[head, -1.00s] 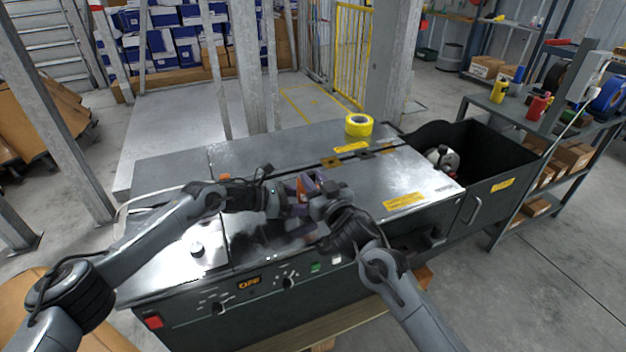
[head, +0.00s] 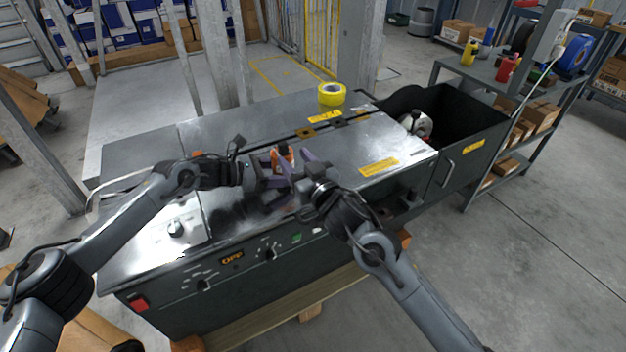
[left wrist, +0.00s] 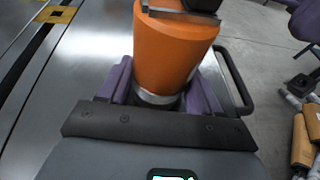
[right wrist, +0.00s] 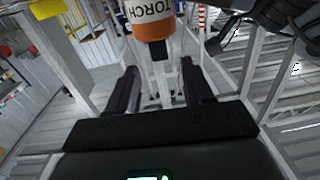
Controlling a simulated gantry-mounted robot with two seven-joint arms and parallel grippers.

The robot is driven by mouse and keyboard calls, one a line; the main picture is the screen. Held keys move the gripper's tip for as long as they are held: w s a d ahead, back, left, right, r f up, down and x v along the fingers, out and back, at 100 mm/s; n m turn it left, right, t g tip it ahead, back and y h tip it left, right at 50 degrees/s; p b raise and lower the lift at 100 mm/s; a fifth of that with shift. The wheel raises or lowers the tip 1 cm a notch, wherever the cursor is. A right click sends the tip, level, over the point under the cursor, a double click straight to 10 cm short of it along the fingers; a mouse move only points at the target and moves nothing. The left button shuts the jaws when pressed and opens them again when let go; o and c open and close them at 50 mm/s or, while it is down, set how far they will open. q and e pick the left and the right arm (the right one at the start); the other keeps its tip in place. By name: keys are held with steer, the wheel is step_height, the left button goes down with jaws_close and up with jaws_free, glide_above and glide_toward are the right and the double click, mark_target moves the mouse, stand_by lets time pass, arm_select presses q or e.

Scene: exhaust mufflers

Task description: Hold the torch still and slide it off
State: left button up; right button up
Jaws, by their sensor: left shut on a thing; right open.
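The torch is an orange cylinder (head: 283,156) above the metal bench top in the head view. My left gripper (head: 275,172) is shut on it. In the left wrist view the torch's orange body (left wrist: 174,48) stands between the purple fingers, with a silver band low down where they hold. My right gripper (head: 306,170) is on the torch's right side, its fingers apart. In the right wrist view the torch (right wrist: 150,22), with "TORCH" lettering, lies beyond the open, empty fingers (right wrist: 160,88). My fingers and hands partly hide the torch in the head view.
A yellow tape roll (head: 331,94) sits on the back of the bench (head: 240,128). A deep black bin (head: 462,118) adjoins the bench on the right. A shelf (head: 500,75) with bottles and boxes stands beyond. The bench top's right part is clear.

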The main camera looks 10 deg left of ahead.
steer(key=v, duration=0.7)
steer(key=shift+s+d, duration=0.2)
steer(key=shift+s, duration=0.1)
arm_select(q)
steer(key=o, duration=0.9)
